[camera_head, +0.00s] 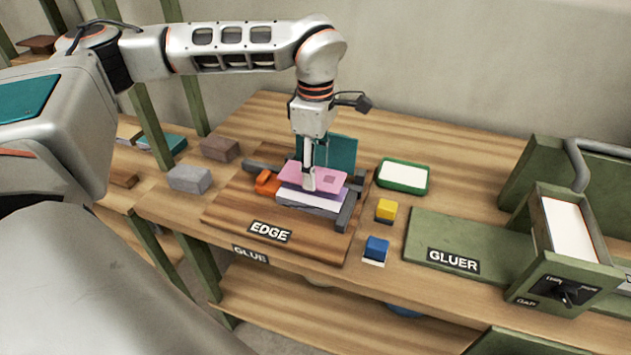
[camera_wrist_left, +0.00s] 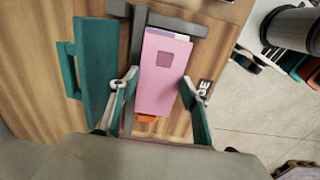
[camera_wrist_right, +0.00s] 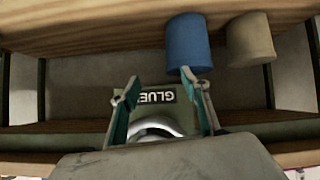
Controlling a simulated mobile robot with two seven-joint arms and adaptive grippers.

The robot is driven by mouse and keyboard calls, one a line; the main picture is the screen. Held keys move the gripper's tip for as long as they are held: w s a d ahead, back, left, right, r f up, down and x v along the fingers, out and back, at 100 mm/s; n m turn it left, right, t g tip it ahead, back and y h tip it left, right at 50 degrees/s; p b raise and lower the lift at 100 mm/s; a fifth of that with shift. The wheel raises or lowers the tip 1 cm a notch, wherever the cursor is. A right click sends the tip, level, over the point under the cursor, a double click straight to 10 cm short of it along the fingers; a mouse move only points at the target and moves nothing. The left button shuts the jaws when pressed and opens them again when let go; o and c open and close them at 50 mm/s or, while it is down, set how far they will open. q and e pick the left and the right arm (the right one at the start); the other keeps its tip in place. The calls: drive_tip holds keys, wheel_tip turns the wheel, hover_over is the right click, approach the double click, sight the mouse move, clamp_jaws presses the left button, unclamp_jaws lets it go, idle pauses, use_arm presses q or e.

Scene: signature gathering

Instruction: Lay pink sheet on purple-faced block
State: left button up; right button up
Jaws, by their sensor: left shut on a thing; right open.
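The pink sheet (camera_head: 312,179) has a darker square on it and lies over a block with a pale purple face (camera_head: 309,194) on the EDGE board (camera_head: 235,205). My left gripper (camera_head: 308,184) is at the sheet, shut on it. In the left wrist view the pink sheet (camera_wrist_left: 163,75) sits between my left fingers (camera_wrist_left: 155,100), and a strip of purple and white shows past its far end. I cannot tell whether the sheet rests fully on the block. My right gripper (camera_wrist_right: 165,100) is open and empty, seen only in the right wrist view.
A teal plate (camera_head: 340,152) stands behind the block, and grey bars (camera_head: 347,212) flank it. An orange clamp (camera_head: 267,183) is at its left. A green tray (camera_head: 403,176), yellow block (camera_head: 386,209), blue block (camera_head: 376,248) and the gluer (camera_head: 565,245) stand to the right.

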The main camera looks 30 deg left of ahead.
sight(316, 192)
use_arm(q)
drive_tip(key=shift+f, duration=2.1)
drive_tip(key=shift+f, duration=0.1)
drive_tip(key=o, duration=0.9)
drive_tip(key=shift+f, duration=0.1)
drive_tip(key=shift+c, duration=0.2)
wheel_tip(316, 192, up, 12)
drive_tip(key=shift+r, duration=0.2)
